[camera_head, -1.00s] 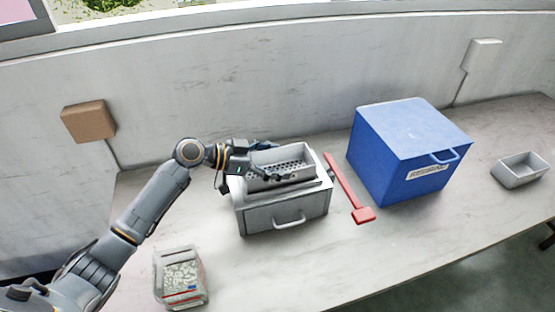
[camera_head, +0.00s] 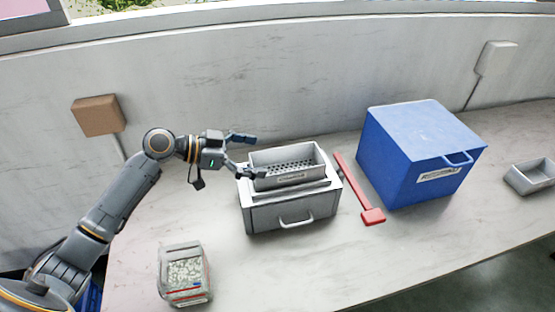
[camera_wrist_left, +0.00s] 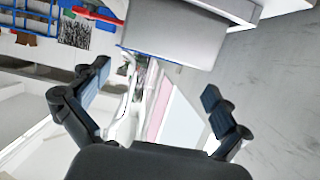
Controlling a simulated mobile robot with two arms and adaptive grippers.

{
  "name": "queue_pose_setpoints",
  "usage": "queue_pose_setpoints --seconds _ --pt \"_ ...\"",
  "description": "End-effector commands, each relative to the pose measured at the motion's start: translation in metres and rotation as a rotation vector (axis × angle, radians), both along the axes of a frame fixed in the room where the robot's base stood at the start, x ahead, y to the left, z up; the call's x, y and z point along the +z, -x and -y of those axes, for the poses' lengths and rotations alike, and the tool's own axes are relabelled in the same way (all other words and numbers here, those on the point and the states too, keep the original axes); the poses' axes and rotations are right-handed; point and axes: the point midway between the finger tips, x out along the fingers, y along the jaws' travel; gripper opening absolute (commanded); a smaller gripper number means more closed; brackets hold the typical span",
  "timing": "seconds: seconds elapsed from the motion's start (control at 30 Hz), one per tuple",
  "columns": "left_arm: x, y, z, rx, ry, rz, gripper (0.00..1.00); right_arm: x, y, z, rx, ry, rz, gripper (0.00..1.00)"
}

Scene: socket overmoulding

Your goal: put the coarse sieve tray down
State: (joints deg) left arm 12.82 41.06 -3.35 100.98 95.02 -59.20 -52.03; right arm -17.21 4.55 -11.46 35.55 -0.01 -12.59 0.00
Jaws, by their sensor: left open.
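The coarse sieve tray (camera_head: 290,177) is a grey tray with a perforated floor and a small label on its front. It sits upright on top of the grey box with a front handle (camera_head: 290,213). My left gripper (camera_head: 249,155) is open and empty, just left of and above the tray's left end. In the left wrist view its two fingers (camera_wrist_left: 155,95) are spread wide with nothing between them. A grey box-like body (camera_wrist_left: 170,35) shows beyond the fingers there; I cannot tell which part it is. My right gripper is not in view.
A red long-handled tool (camera_head: 358,188) lies right of the grey box. A blue box (camera_head: 415,155) stands farther right, with a small grey tray (camera_head: 532,178) beyond. A clear container of pale pellets (camera_head: 185,273) stands at front left. The front middle of the counter (camera_head: 300,272) is clear.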

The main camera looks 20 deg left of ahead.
Motion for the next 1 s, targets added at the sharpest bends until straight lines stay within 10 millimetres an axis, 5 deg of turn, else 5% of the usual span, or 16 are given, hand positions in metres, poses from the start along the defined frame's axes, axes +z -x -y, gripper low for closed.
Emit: queue_pose_setpoints --seconds 0.3,0.87,1.0 --pt "0.013 0.021 -0.031 -0.001 -0.001 0.0 1.0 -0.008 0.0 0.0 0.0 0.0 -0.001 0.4" --pt "0.016 0.022 -0.032 -0.001 0.0 0.0 1.0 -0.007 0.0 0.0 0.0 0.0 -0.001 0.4" --pt "0.036 0.022 -0.032 -0.002 0.0 0.002 1.0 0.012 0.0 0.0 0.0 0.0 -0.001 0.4"
